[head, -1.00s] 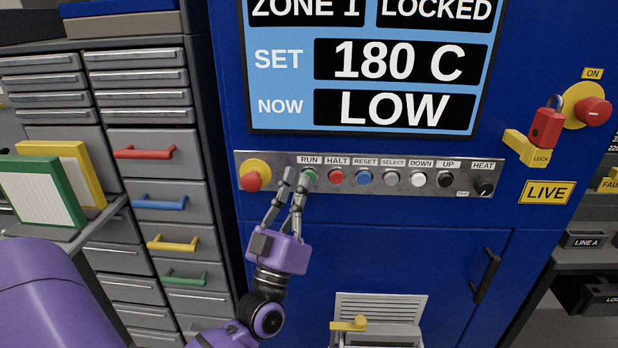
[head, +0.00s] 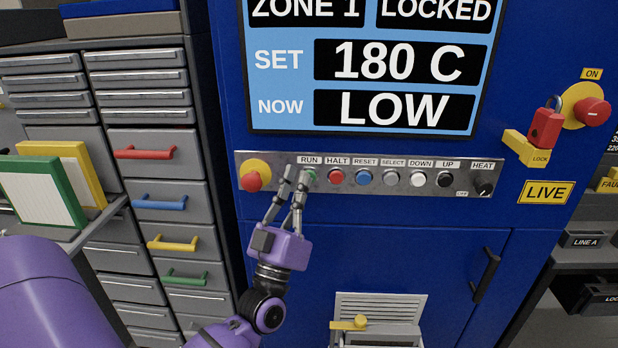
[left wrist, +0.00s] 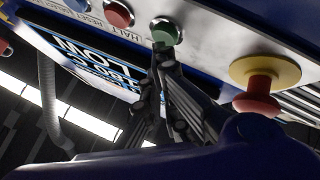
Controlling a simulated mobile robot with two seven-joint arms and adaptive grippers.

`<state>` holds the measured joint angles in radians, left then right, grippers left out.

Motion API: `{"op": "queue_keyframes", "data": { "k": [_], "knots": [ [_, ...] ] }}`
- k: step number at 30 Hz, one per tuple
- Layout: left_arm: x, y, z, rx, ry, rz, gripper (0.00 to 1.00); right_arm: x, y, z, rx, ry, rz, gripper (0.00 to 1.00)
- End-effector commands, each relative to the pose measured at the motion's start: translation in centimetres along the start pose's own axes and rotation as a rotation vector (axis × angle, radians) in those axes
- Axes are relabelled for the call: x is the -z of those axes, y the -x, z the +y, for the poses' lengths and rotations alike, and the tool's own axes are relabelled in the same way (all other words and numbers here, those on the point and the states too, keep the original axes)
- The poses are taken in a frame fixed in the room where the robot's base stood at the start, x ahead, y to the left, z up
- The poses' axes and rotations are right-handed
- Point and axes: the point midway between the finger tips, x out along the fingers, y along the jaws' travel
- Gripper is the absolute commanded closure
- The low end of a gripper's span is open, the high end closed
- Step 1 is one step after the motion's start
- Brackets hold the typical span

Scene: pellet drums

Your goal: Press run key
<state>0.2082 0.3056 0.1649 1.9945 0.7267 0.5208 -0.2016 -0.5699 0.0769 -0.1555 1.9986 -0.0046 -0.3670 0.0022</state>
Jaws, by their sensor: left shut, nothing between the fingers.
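The green RUN key (head: 311,176) sits on a metal key strip (head: 400,190) on the blue cabinet, partly hidden behind my fingers in the head view. In the left wrist view the green key (left wrist: 165,31) is clear, with the fingertips just below it. My left gripper (head: 295,178) is shut and empty, its fingertips at the RUN key. I cannot tell whether they touch it. The left gripper also shows in the left wrist view (left wrist: 162,58). My right gripper is not in view.
A red stop knob on a yellow base (head: 253,178) is left of RUN. The red HALT key (head: 336,177) is close on the right, then the blue RESET key (head: 363,178) and others. The display (head: 390,62) above reads 180 C and LOW. Drawers (head: 160,185) stand left.

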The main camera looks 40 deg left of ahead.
Motion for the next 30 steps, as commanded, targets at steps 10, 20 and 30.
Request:
{"op": "queue_keyframes", "data": {
  "k": [10, 20, 30],
  "knots": [
    [-0.2, -0.32, -0.21, 0.0, 0.0, 0.0, 1.0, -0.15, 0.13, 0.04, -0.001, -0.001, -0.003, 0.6],
    [-0.37, -0.61, -0.39, -0.001, 0.0, 0.001, 1.0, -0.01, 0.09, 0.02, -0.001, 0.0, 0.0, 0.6],
    [-0.29, -0.47, -0.32, 0.0, 0.0, 0.0, 1.0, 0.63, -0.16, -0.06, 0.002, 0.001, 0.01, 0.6]
  ]
}}
